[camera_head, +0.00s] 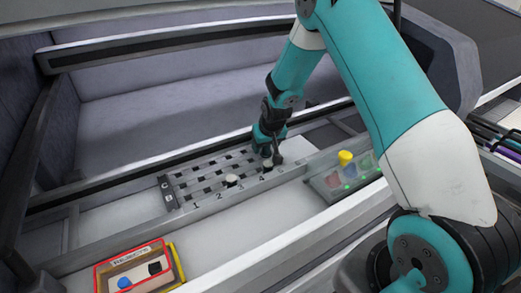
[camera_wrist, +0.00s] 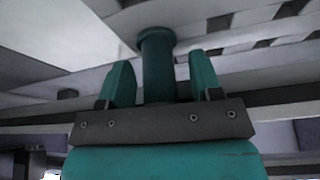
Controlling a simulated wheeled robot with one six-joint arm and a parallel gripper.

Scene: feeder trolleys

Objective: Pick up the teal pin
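The teal pin (camera_wrist: 158,68) shows in the wrist view as an upright-looking round shaft with a wider, flanged end. It is between the two fingers of my gripper (camera_wrist: 160,82), with a narrow gap on each side. The fingers are open and do not visibly press on it. In the head view my gripper (camera_head: 268,158) points down at the right part of the slotted grid plate (camera_head: 190,188). I cannot make out the teal pin apart from my teal gripper there.
A pale round piece (camera_head: 231,180) sits on the grid plate. A red-and-yellow-edged rejects tray (camera_head: 104,279) at front left holds a blue piece (camera_head: 124,283) and a black piece (camera_head: 155,268). A panel with yellow, red and green buttons (camera_head: 346,157) is at right. Rails border the trolley.

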